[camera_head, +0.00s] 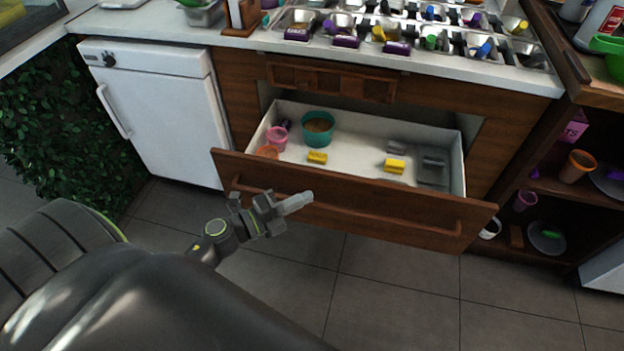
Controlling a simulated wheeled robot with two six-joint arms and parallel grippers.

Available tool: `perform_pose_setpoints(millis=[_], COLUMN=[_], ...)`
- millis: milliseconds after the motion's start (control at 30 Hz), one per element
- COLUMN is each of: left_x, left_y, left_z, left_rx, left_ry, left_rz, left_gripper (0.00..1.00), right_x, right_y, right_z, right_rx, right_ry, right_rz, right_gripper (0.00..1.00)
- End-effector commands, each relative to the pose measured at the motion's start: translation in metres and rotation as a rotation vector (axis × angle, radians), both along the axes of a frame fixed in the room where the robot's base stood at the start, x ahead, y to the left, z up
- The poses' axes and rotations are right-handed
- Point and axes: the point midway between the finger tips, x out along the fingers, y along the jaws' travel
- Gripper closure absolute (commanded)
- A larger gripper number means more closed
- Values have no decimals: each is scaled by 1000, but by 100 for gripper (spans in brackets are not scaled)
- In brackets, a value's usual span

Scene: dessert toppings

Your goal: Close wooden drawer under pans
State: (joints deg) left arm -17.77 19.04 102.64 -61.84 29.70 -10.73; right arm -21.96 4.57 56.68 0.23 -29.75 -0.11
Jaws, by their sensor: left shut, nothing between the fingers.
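The wooden drawer (350,205) under the counter is pulled well out, so its white interior shows. Its brown front has a long horizontal bar handle (385,213). Inside are a teal pot (317,128), a pink cup (277,139), an orange item (267,152), two yellow items and grey containers. The metal pans (343,20) sit in the counter above. My left gripper (296,203) is shut and empty. It appears in front of the left part of the drawer front, near the handle's left end; I cannot tell whether it touches. My right gripper is not in view.
A white fridge (155,110) stands left of the drawer. Open shelves (570,190) with cups and plates stand to the right. A leafy green wall (55,130) is at the far left. The tiled floor (390,290) in front is clear.

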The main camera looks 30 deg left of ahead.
Motion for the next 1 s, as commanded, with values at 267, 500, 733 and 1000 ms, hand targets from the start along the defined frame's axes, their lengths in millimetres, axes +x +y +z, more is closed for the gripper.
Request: perform_pose_setpoints(millis=[267, 500, 733, 1000], left_x=[42, 54, 54, 62], left_y=[-1, 3, 3, 5], left_z=[0, 0, 0, 0], left_rx=[1, -2, -2, -1], left_ry=[0, 1, 1, -2], left_rz=[0, 1, 1, 0], left_gripper=[100, 100, 100, 100], right_x=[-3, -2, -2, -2], right_y=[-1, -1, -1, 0], right_z=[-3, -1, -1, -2], right_rx=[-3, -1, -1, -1], right_ry=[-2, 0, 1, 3], right_rz=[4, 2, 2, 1], right_gripper=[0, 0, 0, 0])
